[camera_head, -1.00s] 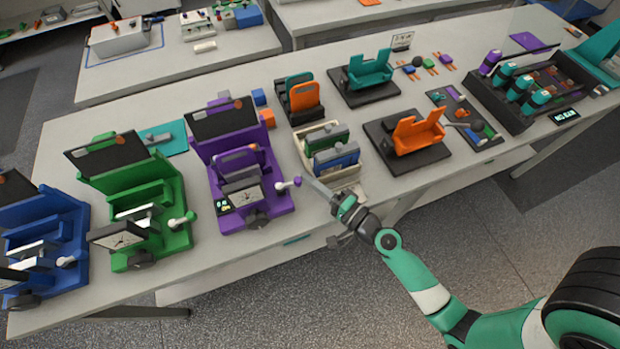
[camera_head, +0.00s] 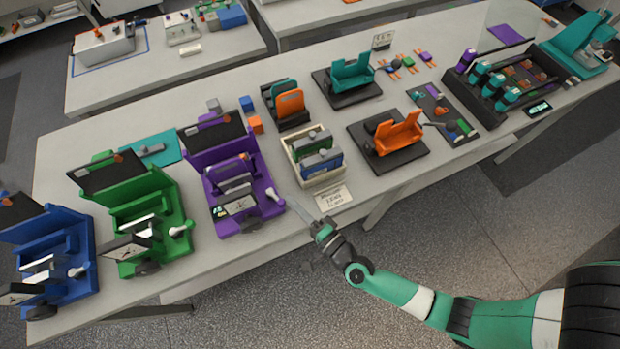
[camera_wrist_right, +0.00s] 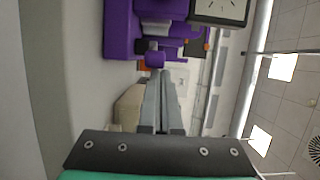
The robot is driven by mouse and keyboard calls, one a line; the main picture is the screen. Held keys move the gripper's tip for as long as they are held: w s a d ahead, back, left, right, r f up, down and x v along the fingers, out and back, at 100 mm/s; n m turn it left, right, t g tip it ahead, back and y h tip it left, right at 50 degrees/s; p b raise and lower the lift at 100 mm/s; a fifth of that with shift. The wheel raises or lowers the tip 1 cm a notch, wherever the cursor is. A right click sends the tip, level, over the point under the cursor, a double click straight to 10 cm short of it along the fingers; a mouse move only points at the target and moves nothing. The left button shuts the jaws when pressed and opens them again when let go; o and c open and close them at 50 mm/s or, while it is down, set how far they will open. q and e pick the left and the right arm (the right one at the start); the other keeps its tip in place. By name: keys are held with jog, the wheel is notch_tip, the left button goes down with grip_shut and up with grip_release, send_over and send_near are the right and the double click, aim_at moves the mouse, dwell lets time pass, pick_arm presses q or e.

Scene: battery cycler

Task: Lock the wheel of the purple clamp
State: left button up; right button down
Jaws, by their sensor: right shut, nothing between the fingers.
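The purple clamp (camera_head: 262,178) stands on the table in the head view, between the green clamp and a cream box. A dark round wheel (camera_head: 251,225) sits at its front, below a dial gauge (camera_head: 240,206). A short white lever with a purple knob (camera_head: 279,201) points forward and right from its right side. My right gripper (camera_head: 290,197) is shut and empty, its fingertips close to the knob. In the right wrist view, the fingers (camera_wrist_right: 161,78) reach just below the purple knob (camera_wrist_right: 155,60); I cannot tell whether they touch. My left gripper is not in view.
The green clamp (camera_head: 165,205) and blue clamp (camera_head: 75,235) stand left of the purple one. The cream box (camera_head: 318,178) and a label card (camera_head: 334,197) are close on the right. The table's front edge runs beneath my right wrist.

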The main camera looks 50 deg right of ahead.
jog(key=shift+a+f, duration=0.2)
jog(key=shift+a, duration=0.05)
jog(key=shift+s+a+r, duration=0.15)
jog(key=shift+a, duration=0.3)
jog(key=s+a+p, duration=0.3)
jog(key=a, duration=0.5)
jog(key=shift+s+a, duration=0.15)
jog(key=shift+s, duration=0.25)
